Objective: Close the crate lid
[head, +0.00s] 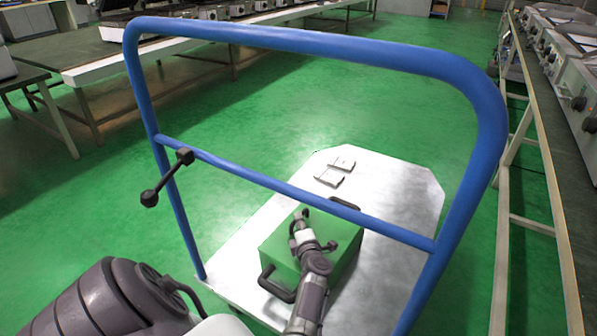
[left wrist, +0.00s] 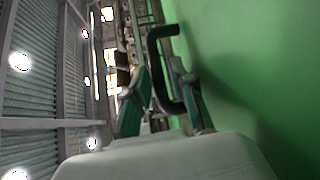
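The green crate (head: 279,242) sits on the white cart bed, with its green top lying flat in the head view. Black handles show at its near side (head: 278,287) and far side (head: 345,203). A green surface (left wrist: 240,70) fills the right side there. I cannot tell whether the fingers touch the handle. My right gripper is not in view.
The cart's blue push frame (head: 300,40) stands between my head and the crate. Two small metal pieces (head: 335,172) lie on the cart bed (head: 395,195). A dark knobbed bar (head: 167,177) is at the frame's left side. Benches (head: 558,215) line the right; green floor is open left.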

